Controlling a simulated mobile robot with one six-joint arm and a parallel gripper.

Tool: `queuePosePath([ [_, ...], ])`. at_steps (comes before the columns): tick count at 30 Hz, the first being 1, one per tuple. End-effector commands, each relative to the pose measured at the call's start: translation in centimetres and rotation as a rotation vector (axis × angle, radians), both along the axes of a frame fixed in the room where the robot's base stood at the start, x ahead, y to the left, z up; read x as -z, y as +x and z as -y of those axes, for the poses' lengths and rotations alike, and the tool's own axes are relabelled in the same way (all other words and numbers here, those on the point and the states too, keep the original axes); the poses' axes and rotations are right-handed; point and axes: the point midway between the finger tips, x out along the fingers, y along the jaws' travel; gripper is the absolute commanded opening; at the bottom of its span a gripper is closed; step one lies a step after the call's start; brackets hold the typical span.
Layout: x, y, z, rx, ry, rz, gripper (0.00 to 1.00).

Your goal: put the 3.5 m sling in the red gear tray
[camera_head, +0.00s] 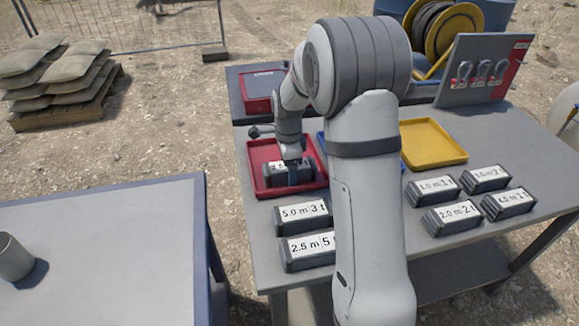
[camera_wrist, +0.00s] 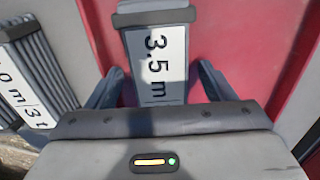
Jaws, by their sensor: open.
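The 3.5 m sling, a dark grey block with a white label, lies in the red gear tray (camera_head: 258,180) in the head view. In the wrist view the sling (camera_wrist: 160,60) shows its "3.5 m" label, with red tray floor (camera_wrist: 235,45) around it. My gripper (camera_head: 291,172) is low over the tray at the sling. In the wrist view its two fingers (camera_wrist: 160,88) stand apart, one on each side of the sling, open. The lower end of the label is hidden behind my gripper's body.
The 5.0 m sling (camera_head: 303,214) and 2.5 m sling (camera_head: 308,250) lie in front of the red tray. Several more slings (camera_head: 453,217) lie at the right. A yellow tray (camera_head: 432,143) and a shackle board (camera_head: 482,75) stand behind them. A blue tray is mostly hidden by my arm.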

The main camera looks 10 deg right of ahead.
Motion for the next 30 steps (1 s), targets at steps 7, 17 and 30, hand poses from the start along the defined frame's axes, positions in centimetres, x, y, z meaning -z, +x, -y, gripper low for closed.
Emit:
queuePosePath([
  [7, -3.0, 0.1, 0.0, -0.001, 0.0, 0.006, 0.76],
  [17, -9.9, 0.1, -0.1, -0.001, 0.0, 0.004, 0.76],
  [30, -13.7, -3.1, -0.1, -0.178, -0.002, 0.026, 0.76],
])
